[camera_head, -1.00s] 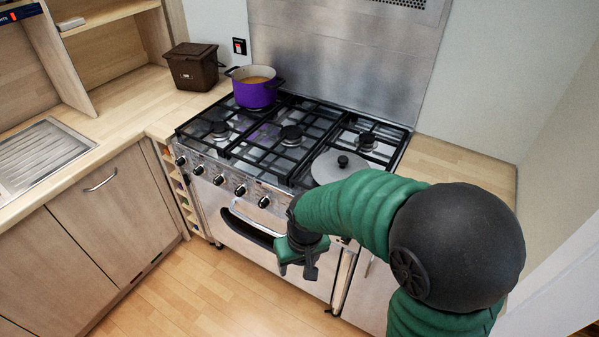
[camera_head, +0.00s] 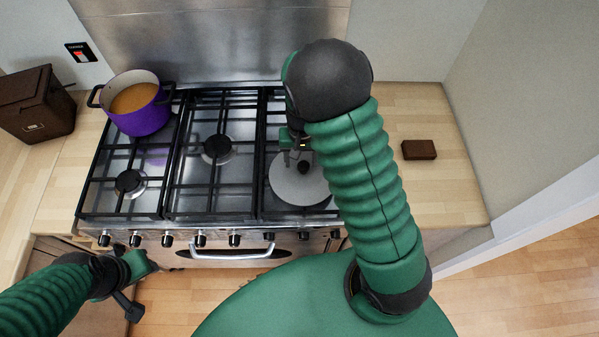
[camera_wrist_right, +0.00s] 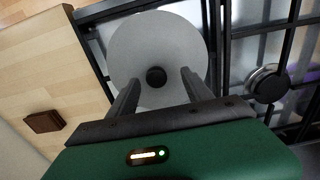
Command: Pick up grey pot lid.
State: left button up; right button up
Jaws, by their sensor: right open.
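The grey pot lid (camera_head: 293,187) is a round disc with a black knob (camera_head: 303,167). It lies on the front right part of the hob, partly hidden by my right arm in the head view. In the right wrist view the lid (camera_wrist_right: 175,38) fills the upper middle, and its knob (camera_wrist_right: 156,77) shows between the finger ends. My right gripper (camera_wrist_right: 155,85) is open and empty, above the lid; I cannot tell the exact gap. In the head view my right gripper (camera_head: 294,150) is small and partly hidden. My left gripper (camera_head: 135,305) is at the lower left, in front of the cooker, its jaws unclear.
A purple pot (camera_head: 143,117) with orange contents stands at the back left of the hob. A brown bin (camera_head: 38,105) is left of it. A small brown block (camera_head: 419,150) lies on the right counter, which is otherwise clear. Black pan grates (camera_head: 215,185) cover the hob.

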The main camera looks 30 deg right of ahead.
aim_at(304, 166)
jog(key=d+f, duration=0.2)
jog(key=f, duration=0.1)
jog(key=d+f+p, duration=0.1)
jog(key=f, duration=0.1)
jog(key=shift+w+a+f, duration=0.15)
jog(key=shift+w, duration=0.05)
jog(key=shift+w+a, duration=0.1)
jog(key=shift+a, duration=0.3)
jog(key=shift+a+r, duration=0.3)
jog(key=shift+a, duration=0.5)
jog(key=shift+c, duration=1.4)
jog(key=shift+a+r, duration=0.1)
jog(key=shift+a, duration=0.1)
jog(key=shift+c, duration=1.2)
jog(key=shift+s, duration=0.2)
jog(key=shift+c, duration=1.3)
jog(key=shift+d, duration=0.25)
jog(key=shift+c, duration=1.1)
jog(key=shift+d, duration=0.3)
jog(key=shift+c, duration=1.2)
jog(key=shift+d+f, duration=0.25)
jog(key=shift+d, duration=0.1)
grip_shut()
pick_arm(q)
jog(key=shift+s+d+r, duration=0.1)
jog(key=shift+d+r, duration=0.5)
jog(key=shift+r, duration=0.2)
pick_arm(e)
jog(key=shift+s+a, duration=0.1)
jog(key=shift+a, duration=0.35)
